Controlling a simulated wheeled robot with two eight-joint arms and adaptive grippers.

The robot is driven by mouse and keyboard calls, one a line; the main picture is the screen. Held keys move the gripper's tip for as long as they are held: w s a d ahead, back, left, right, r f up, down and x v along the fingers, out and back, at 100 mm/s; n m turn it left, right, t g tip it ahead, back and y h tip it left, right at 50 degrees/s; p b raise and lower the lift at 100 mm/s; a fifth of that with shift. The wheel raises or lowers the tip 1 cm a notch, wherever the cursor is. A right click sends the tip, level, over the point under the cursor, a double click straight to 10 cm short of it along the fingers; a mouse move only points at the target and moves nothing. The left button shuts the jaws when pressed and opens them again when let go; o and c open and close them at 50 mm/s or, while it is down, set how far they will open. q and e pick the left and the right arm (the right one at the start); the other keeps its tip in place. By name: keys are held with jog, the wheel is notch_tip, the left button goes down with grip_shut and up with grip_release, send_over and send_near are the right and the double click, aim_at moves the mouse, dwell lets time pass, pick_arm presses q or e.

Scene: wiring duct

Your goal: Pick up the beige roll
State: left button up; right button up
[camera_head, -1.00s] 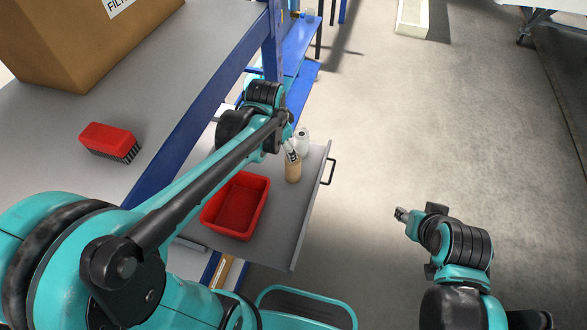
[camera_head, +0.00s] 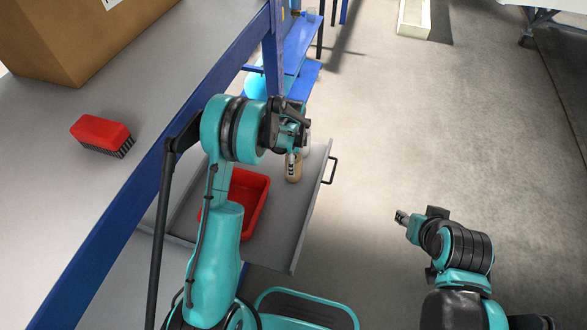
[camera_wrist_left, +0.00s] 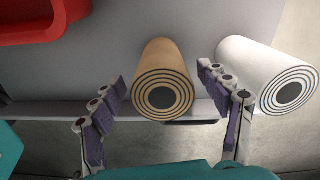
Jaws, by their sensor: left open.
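The beige roll (camera_wrist_left: 165,65) lies between the two open fingers of my left gripper (camera_wrist_left: 165,105) in the left wrist view, its ringed end facing the camera. Gaps show between the roll and both fingers. In the head view, the beige roll (camera_head: 293,171) stands upright in the drawer, with my left gripper (camera_head: 292,158) at its top, partly covering it. A white roll (camera_wrist_left: 262,72) is close to the right finger in the wrist view. My right gripper (camera_head: 401,216) is out over the floor, away from the rolls; its fingers are too small to judge.
A red bin (camera_head: 256,196) sits in the open grey drawer (camera_head: 284,243), partly behind my left arm. A handle (camera_head: 331,170) is on the drawer's front edge. A red brush (camera_head: 100,133) and a cardboard box (camera_head: 85,35) are on the bench.

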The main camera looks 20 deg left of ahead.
pick_arm(q)
notch_tip(320, 180, down, 5)
jog(key=shift+w+a+f+b, duration=0.1)
jog(key=shift+f+b, duration=0.05)
jog(key=shift+b, duration=1.1)
jog(key=c, duration=1.2)
jog(key=shift+r, duration=0.2)
jog(key=shift+c, duration=0.2)
